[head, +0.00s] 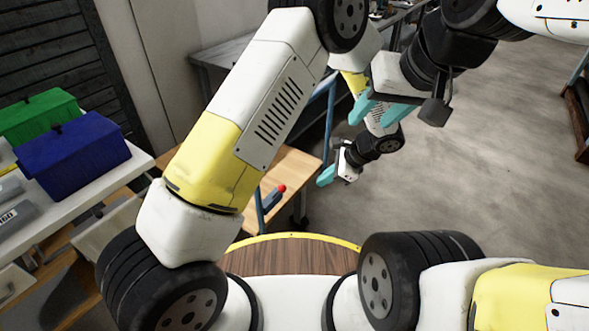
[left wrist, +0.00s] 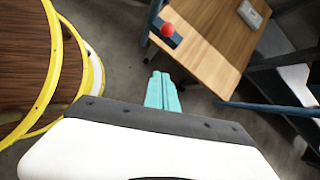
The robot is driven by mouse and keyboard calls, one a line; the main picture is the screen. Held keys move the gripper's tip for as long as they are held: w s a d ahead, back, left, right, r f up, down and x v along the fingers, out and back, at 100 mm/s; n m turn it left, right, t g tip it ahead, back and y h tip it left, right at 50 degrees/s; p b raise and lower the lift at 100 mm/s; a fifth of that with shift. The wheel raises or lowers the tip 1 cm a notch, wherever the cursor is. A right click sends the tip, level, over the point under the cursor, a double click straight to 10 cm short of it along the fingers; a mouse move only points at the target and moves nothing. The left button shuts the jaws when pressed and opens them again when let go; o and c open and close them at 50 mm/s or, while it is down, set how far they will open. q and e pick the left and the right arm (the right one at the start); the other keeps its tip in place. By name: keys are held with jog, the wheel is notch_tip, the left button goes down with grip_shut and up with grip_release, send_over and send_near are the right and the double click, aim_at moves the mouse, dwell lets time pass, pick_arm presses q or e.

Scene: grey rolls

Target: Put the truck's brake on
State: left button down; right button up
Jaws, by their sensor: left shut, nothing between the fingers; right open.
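The truck (head: 296,162) has a wooden deck and a blue frame, and stands beyond my base in the head view. Its deck also shows in the left wrist view (left wrist: 215,40). A short blue lever with a red knob (head: 281,188) is at its near side; the knob also shows in the left wrist view (left wrist: 167,30). My left gripper (head: 326,175) is shut and empty, to the right of the knob in the head view. In the left wrist view its teal fingers (left wrist: 160,90) are together, below the knob and apart from it. My right gripper (head: 368,108) is open and empty, higher up.
A white-topped bench (head: 130,172) with a blue box (head: 72,155) and a green box (head: 40,115) is at the left. A small grey object (left wrist: 251,13) lies on the truck deck. My left arm hides part of the truck.

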pick_arm(q)
send_near(278, 193)
jog(key=shift+f, duration=2.3)
jog(key=shift+w+d, duration=0.15)
jog(key=shift+w, duration=0.3)
